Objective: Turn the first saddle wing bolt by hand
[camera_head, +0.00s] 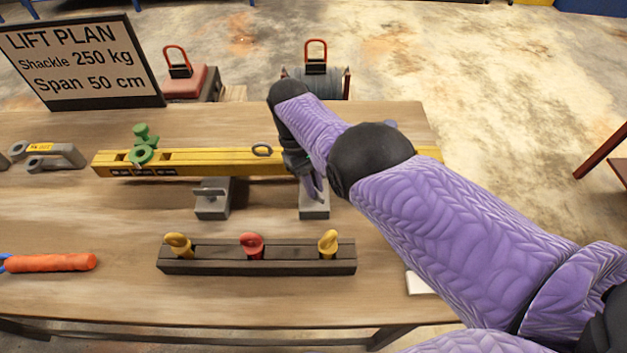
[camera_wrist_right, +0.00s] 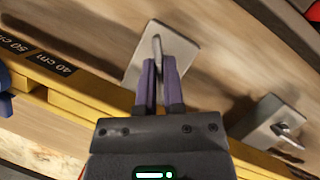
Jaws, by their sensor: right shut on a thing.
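A yellow beam (camera_head: 215,164) lies along the table on two grey saddles. My right gripper (camera_head: 314,190) reaches down in front of the beam at the right-hand saddle (camera_head: 314,212). In the wrist view its purple fingers (camera_wrist_right: 160,68) are shut on the upright grey wing bolt (camera_wrist_right: 157,45) of that saddle, whose plate (camera_wrist_right: 180,52) shows around them. The fingers hide the bolt's lower part. The left-hand saddle (camera_head: 213,207) has its own wing bolt (camera_head: 209,192), with nothing on it. My left gripper is out of view.
A dark rack (camera_head: 215,264) with two yellow pins and one red pin stands in front of the saddles. A green shackle fitting (camera_head: 142,150) sits on the beam's left end. An orange-handled tool (camera_head: 50,262) lies at left. A lift plan sign (camera_head: 80,62) stands behind.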

